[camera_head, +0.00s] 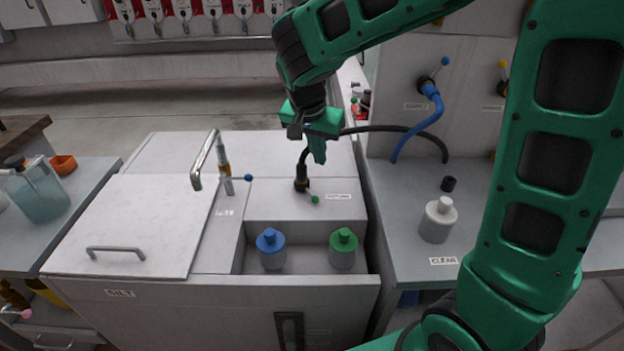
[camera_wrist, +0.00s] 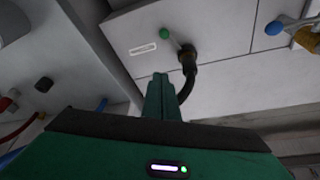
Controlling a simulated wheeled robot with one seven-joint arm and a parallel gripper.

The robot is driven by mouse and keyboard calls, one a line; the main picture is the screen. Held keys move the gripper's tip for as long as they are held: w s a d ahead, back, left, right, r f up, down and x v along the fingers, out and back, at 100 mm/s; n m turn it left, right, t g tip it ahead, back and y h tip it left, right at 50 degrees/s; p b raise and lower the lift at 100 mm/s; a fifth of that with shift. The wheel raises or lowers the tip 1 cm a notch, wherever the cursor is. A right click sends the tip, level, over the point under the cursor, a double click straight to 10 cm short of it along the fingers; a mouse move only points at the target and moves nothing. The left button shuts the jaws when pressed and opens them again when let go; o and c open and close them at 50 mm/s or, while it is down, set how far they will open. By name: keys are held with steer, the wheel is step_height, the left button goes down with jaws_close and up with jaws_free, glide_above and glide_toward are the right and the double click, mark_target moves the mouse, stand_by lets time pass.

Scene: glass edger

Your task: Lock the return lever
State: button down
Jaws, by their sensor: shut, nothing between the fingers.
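The return lever, a short lever with a green ball knob (camera_head: 315,199), sits at the base of a black hose coupling (camera_head: 301,178) on the raised grey block. A small label lies beside it, too blurred to read surely. In the wrist view the green knob (camera_wrist: 164,33) stands left of the coupling (camera_wrist: 187,54), ahead of my fingertips. My gripper (camera_head: 319,157) is shut and empty, pointing down above and slightly right of the lever, apart from it.
A black hose (camera_head: 385,129) runs from the coupling behind my gripper to the right. A blue-knobbed lever (camera_head: 247,178) and a spout (camera_head: 204,160) stand to the left. Blue-capped (camera_head: 270,248) and green-capped bottles (camera_head: 343,248) stand in the front recess.

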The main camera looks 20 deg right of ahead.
mark_target(311, 195)
steer(key=shift+w, duration=0.1)
steer(key=x, duration=1)
steer(key=shift+f, duration=0.1)
steer(key=shift+s+a+f, duration=0.1)
steer(key=shift+s+a, duration=0.7)
steer(key=shift+s, duration=0.1)
steer(key=shift+s+a+f, duration=0.15)
steer(key=shift+s+a, duration=0.05)
steer(key=shift+a, duration=0.1)
steer(key=shift+s+a, duration=0.3)
steer(key=shift+d, duration=0.1)
